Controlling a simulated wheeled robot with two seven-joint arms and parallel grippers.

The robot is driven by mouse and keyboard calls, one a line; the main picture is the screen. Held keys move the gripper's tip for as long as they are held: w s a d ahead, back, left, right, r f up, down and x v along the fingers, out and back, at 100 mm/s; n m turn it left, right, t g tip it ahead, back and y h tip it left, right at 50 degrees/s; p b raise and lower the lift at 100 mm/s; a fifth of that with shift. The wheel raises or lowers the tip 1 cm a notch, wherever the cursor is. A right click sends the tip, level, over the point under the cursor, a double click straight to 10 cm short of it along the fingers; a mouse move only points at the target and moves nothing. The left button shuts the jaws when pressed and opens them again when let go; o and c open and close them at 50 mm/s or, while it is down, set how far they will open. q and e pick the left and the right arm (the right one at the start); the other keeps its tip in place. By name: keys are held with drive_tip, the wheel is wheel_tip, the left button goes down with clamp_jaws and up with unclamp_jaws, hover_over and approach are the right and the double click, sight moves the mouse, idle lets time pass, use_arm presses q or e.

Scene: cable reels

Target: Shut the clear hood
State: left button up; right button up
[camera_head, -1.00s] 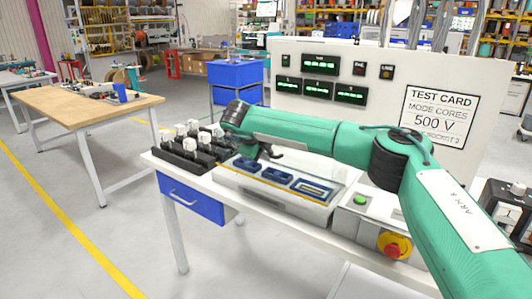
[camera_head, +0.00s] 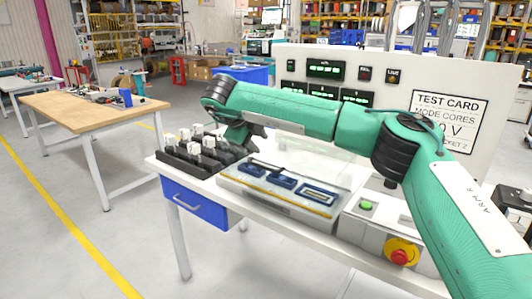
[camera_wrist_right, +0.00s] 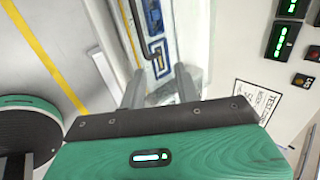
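The clear hood (camera_head: 318,164) is a faint see-through panel above the back of the white test unit (camera_head: 262,203). It seems raised and tilted behind the row of blue sockets (camera_head: 281,182), though its exact angle is hard to see. My right gripper (camera_head: 238,142) is near the hood's left end, above the unit's back left. In the right wrist view my right gripper (camera_wrist_right: 158,82) has its two fingers apart with nothing clearly between them. The unit with its blue sockets (camera_wrist_right: 152,22) lies beyond the fingers. Whether a finger touches the hood cannot be told. My left gripper is not in view.
A black rack (camera_head: 188,163) of pale-topped connectors stands left of the unit. A control box with a green button (camera_head: 366,205) and a red knob (camera_head: 400,256) stands to its right. The white panel (camera_head: 462,83) with green displays rises behind.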

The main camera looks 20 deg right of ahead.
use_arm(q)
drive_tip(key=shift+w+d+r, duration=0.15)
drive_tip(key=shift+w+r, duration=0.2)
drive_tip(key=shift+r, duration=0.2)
use_arm(e)
drive_tip(key=v, duration=0.3)
drive_tip(key=shift+s+a+r, duration=0.1)
drive_tip(key=shift+a+r, duration=0.05)
drive_tip(key=shift+r, duration=0.05)
